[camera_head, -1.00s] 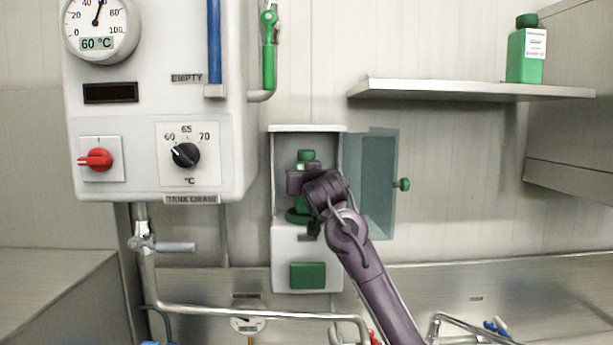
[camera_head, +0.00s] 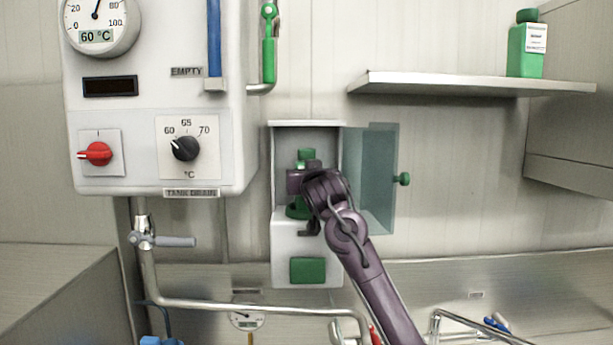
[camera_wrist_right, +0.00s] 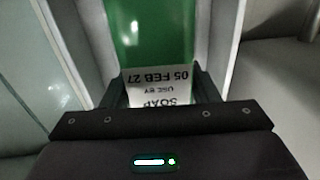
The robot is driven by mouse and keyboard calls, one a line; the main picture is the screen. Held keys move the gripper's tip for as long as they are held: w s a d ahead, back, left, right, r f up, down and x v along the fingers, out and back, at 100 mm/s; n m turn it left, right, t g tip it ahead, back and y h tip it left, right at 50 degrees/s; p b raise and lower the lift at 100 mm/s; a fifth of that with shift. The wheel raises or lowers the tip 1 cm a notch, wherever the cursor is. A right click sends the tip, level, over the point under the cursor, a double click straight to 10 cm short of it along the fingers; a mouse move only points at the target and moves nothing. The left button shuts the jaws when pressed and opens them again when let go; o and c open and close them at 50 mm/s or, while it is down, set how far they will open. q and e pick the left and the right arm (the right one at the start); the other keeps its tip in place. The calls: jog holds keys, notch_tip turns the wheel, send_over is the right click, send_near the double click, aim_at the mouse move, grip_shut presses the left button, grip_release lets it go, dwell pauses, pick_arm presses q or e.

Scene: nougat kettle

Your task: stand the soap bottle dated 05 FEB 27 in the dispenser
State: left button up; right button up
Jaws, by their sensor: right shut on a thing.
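The soap bottle (camera_head: 306,155) is green with a green cap and is inside the white dispenser (camera_head: 307,231). In the right wrist view the bottle (camera_wrist_right: 150,35) carries a white label reading "SOAP, USE BY 05 FEB 27", upside down in that picture. My right gripper (camera_head: 304,180) reaches into the open dispenser and is shut on the bottle. The bottle looks upright, above a green round part (camera_head: 297,208). My gripper hides much of it, so I cannot tell whether its bottom rests there. My left gripper is not in view.
The dispenser's clear door (camera_head: 369,180) with a green knob stands open to the right. Another green bottle (camera_head: 526,50) stands on the wall shelf (camera_head: 450,86). A white control box (camera_head: 160,110) is close on the left. Pipes (camera_head: 245,312) run below.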

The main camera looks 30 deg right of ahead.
jog(key=shift+a+f, duration=0.1)
jog(key=shift+f, duration=0.35)
jog(key=o, duration=1.4)
jog(key=shift+w, duration=0.1)
jog(key=o, duration=0.4)
jog(key=shift+r, duration=0.1)
jog(key=shift+s, duration=0.2)
jog(key=shift+b+v, duration=1.2)
jog(key=shift+v, duration=1.1)
jog(key=b+v, duration=0.1)
jog(key=v, duration=0.4)
jog(key=shift+s+b, duration=0.1)
jog(key=shift+b, duration=0.2)
